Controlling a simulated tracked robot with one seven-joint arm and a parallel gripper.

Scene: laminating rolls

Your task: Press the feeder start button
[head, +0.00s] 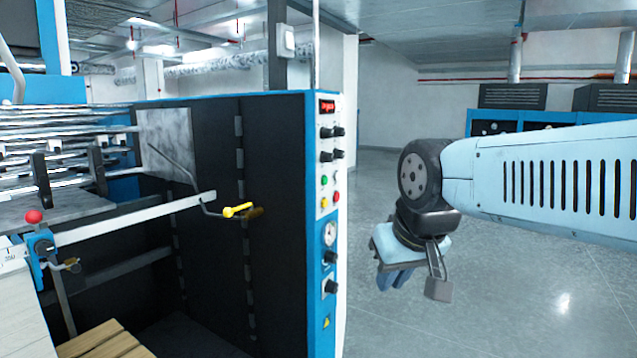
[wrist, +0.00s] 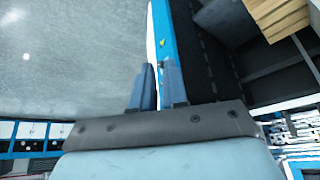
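The control panel (head: 327,230) is a narrow white and blue strip on the machine's near upright edge, in the middle of the head view. It carries a green button (head: 324,181), a yellow button (head: 323,202) and a small red button (head: 336,197), below black knobs. Labels are too small to read, so I cannot tell which is the feeder start button. My gripper (head: 392,284) hangs to the right of the panel, apart from it, blue fingers pointing down. In the wrist view my gripper (wrist: 158,68) shows a narrow gap between its fingers, with nothing held.
A yellow-handled crank (head: 238,210) and a red-knobbed lever (head: 33,216) stand out at the machine's left part. Wooden slats (head: 105,342) lie low at the left. Grey floor (head: 480,300) is clear on the right; blue cabinets (head: 545,121) stand behind.

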